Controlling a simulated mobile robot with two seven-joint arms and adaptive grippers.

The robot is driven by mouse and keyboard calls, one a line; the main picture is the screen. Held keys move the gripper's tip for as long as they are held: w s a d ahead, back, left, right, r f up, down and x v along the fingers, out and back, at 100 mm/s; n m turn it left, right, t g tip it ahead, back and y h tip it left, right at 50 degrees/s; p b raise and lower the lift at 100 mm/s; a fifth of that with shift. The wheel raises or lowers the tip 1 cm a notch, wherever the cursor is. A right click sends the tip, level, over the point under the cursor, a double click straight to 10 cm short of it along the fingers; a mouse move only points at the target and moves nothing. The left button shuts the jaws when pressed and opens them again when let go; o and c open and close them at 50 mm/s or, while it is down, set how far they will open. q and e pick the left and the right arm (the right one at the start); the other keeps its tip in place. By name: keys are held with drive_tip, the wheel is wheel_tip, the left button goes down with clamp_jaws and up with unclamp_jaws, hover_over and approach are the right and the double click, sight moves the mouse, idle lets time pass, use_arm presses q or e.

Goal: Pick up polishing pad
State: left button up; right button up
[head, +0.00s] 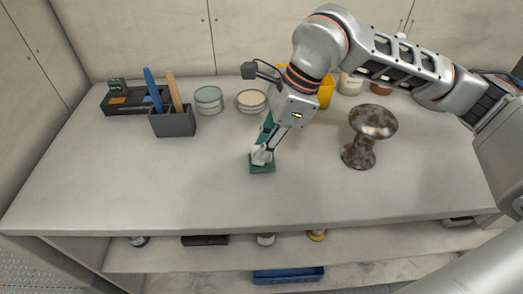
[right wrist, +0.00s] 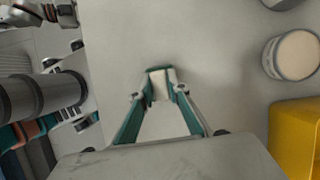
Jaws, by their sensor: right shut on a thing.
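The polishing pad (head: 262,168) is a small dark green block at the front middle of the worktop. My right gripper (head: 262,156) reaches down onto it from above, its fingertips at the pad's top. It is shut on the pad, which looks to be on or very close to the worktop; I cannot tell whether there is a gap. In the right wrist view a pale piece with a dark green edge (right wrist: 161,84) shows between the fingertips. The fingers hide part of the pad. My left gripper is not in view.
A mottled brown mushroom-shaped object (head: 372,125) stands right of my gripper. A grey holder (head: 173,124) with blue and tan handles, two round tins (head: 208,98) and a yellow container (head: 325,92) stand behind. The worktop's front left is clear.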

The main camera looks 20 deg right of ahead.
wheel_tip(320, 180, up, 20)
drive_tip(key=p, duration=0.2)
drive_tip(key=shift+f, duration=0.25)
clamp_jaws()
